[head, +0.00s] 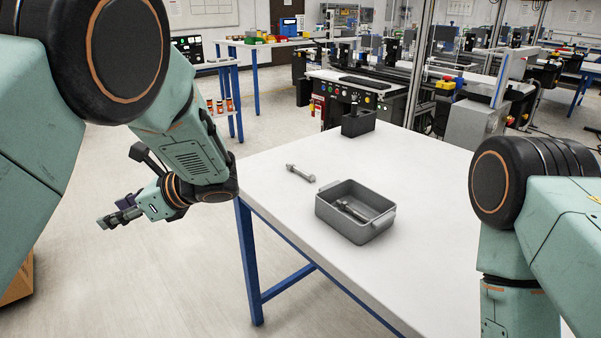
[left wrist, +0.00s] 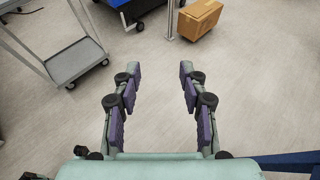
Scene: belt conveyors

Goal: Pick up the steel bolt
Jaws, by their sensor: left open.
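A steel bolt (head: 300,173) lies on the white table (head: 270,186), left of a grey bin (head: 368,232) with handles. A second bolt-like metal piece (head: 351,211) lies inside the bin. My left gripper (head: 118,212) is out over the floor, left of the table and well apart from the bolt. In the left wrist view the left gripper (left wrist: 159,90) is open, with nothing between its fingers. No bolt shows in that view. My right arm is at the right of the head view, but its gripper is out of the picture.
A small dark open box (head: 358,123) stands at the table's far corner. The front of the table is clear. In the left wrist view, a grey cart (left wrist: 75,61) and a cardboard box (left wrist: 200,19) stand on the floor. Conveyor machines stand behind the table.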

